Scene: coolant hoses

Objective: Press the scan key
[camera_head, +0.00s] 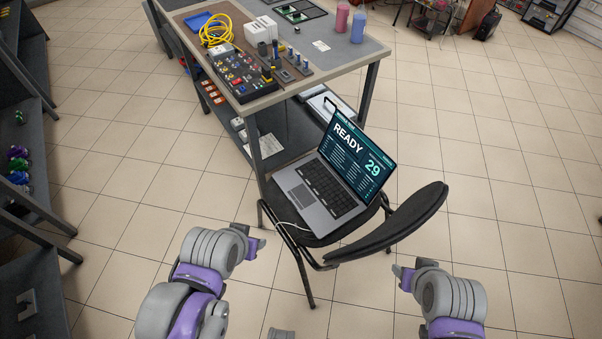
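An open laptop (316,190) sits on the seat of a black chair (395,225). Its screen (357,155) reads "READY" and "29". The dark keyboard (325,187) faces up, but single keys are too small to tell apart, so I cannot pick out the scan key. My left gripper (258,243) is in front of and left of the chair, apart from the laptop. My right gripper (399,274) is to the right, below the chair's backrest in the picture, also apart from the laptop. Neither appears to hold anything; their finger gaps are not clear.
A workbench (345,60) stands behind the chair, with a tray of small parts (240,77), a coiled yellow hose (215,29) and pink and blue bottles (358,27). Dark shelves (30,150) line the left. The chair's backrest rises at the laptop's right. Tiled floor is clear at right.

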